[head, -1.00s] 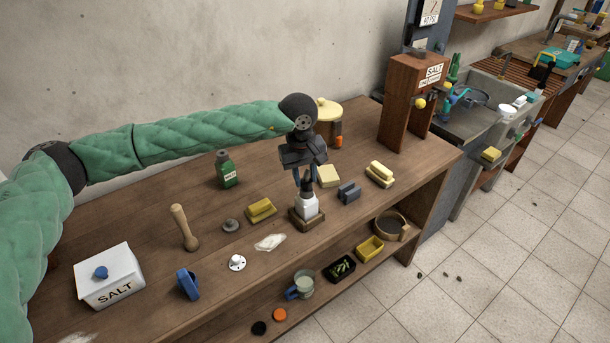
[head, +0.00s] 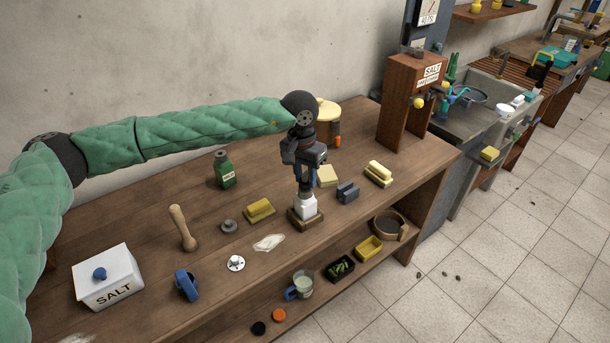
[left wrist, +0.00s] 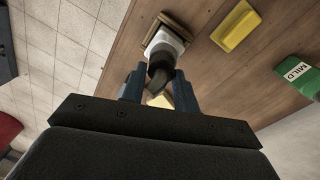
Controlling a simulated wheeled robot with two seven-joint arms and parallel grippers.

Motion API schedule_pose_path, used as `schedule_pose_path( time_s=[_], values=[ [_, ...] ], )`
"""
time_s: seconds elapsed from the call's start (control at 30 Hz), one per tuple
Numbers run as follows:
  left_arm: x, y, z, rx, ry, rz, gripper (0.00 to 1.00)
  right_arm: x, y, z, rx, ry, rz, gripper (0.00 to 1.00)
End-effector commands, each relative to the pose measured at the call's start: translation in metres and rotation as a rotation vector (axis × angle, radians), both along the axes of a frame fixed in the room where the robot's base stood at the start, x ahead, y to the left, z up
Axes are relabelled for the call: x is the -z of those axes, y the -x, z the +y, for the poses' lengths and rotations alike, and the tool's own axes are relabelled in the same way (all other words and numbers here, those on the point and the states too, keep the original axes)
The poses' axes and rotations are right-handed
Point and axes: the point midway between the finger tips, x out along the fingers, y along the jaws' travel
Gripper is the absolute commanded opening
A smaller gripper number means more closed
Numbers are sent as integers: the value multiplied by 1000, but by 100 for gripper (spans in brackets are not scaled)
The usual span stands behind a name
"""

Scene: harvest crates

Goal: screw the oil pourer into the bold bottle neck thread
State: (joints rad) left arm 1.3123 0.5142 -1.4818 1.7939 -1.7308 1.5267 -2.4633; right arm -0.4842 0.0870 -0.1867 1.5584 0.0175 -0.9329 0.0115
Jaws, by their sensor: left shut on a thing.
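A white bottle (head: 307,206) stands upright in a small wooden holder (head: 305,222) on the bench; it also shows in the left wrist view (left wrist: 166,42). My left gripper (head: 305,192) is right above the bottle, pointing down. In the left wrist view its two blue fingers (left wrist: 156,85) are shut on the dark oil pourer (left wrist: 160,70), whose lower end meets the bottle's neck. I cannot tell how deep the pourer sits in the thread. A green bottle (head: 224,170) labelled MILD (left wrist: 297,72) stands further left on the bench. My right gripper is not in view.
A yellow block (head: 260,210), a grey block (head: 347,192) and a white round fitting (head: 236,263) lie around the holder. A wooden salt stand (head: 407,100) is at the right.

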Motion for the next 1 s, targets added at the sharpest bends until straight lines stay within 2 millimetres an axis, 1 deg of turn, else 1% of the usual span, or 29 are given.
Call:
schedule_pose_path(
  time_s=[0.23,0.27,0.3,0.53,0.63,1.0],
  values=[
    [1,0,0,7,1,1,17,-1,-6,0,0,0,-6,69],
    [1,1,0,7,0,2,36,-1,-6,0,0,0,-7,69],
    [1,0,0,7,0,2,40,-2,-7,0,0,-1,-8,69],
    [0,0,0,5,0,0,40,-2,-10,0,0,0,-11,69],
    [0,0,0,-27,0,0,40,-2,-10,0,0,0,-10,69],
    [0,0,2,-382,-1,1,40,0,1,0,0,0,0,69]
  ],
)
